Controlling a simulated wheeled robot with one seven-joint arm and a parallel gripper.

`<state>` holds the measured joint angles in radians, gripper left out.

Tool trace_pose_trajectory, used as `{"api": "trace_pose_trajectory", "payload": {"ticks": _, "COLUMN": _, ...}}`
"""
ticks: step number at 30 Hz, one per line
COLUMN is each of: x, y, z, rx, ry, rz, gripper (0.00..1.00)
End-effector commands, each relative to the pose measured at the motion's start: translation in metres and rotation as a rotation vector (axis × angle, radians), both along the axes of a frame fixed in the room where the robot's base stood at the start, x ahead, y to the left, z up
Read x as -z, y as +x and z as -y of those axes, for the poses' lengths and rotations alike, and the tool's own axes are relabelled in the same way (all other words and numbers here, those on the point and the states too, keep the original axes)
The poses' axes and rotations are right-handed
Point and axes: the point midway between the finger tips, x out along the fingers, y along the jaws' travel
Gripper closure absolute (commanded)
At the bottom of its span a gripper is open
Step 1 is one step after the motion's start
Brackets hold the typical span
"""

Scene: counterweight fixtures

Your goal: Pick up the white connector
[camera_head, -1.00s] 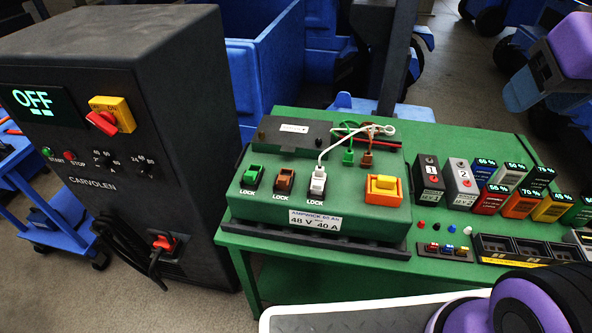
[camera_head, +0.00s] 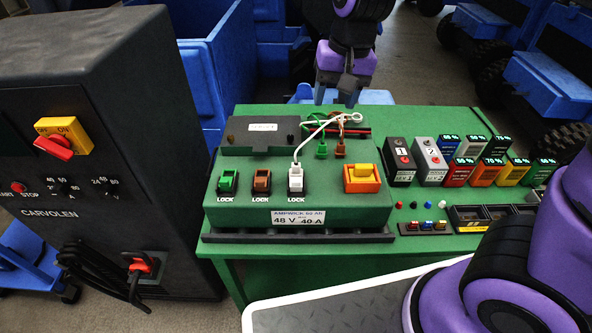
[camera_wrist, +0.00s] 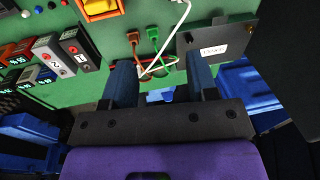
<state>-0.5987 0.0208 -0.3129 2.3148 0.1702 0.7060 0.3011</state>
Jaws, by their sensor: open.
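The white connector (camera_head: 296,180) sits upright in the rightmost of three LOCK sockets on the green battery box (camera_head: 400,215). A white cable (camera_head: 313,137) rises from its top and runs right to a ring end near the box's back edge. My gripper (camera_head: 335,98) is open and empty beyond the back of the box, to the right of and behind the connector. In the wrist view my open fingers (camera_wrist: 163,78) point toward the back edge, with the white cable (camera_wrist: 172,45) beyond and between them. The connector itself is not clearly visible there.
Green and brown leads (camera_head: 338,148) lie near the cable end. Small battery blocks (camera_head: 430,160) fill the right side. A dark cabinet (camera_head: 110,120) stands left.

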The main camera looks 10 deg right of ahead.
Motion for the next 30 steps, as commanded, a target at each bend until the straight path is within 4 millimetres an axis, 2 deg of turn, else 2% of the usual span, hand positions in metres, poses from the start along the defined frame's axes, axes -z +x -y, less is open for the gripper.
{"api": "trace_pose_trajectory", "payload": {"ticks": 1, "x": 0.016, "y": 0.006, "z": -0.013, "rx": 0.001, "ry": -0.019, "rz": -0.023, "gripper": 0.47}}
{"api": "trace_pose_trajectory", "payload": {"ticks": 6, "x": 0.057, "y": 0.02, "z": -0.042, "rx": 0.028, "ry": -0.072, "rz": -0.062, "gripper": 0.47}}
{"api": "trace_pose_trajectory", "payload": {"ticks": 12, "x": 0.087, "y": 0.027, "z": -0.062, "rx": 0.048, "ry": -0.117, "rz": -0.076, "gripper": 0.47}}
{"api": "trace_pose_trajectory", "payload": {"ticks": 17, "x": 0.1, "y": 0.029, "z": -0.066, "rx": 0.054, "ry": -0.129, "rz": -0.079, "gripper": 0.47}}
{"api": "trace_pose_trajectory", "payload": {"ticks": 24, "x": 0.135, "y": 0.029, "z": -0.066, "rx": 0.056, "ry": -0.131, "rz": -0.082, "gripper": 0.47}}
{"api": "trace_pose_trajectory", "payload": {"ticks": 30, "x": 0.15, "y": 0.029, "z": -0.066, "rx": 0.054, "ry": -0.129, "rz": -0.078, "gripper": 0.47}}
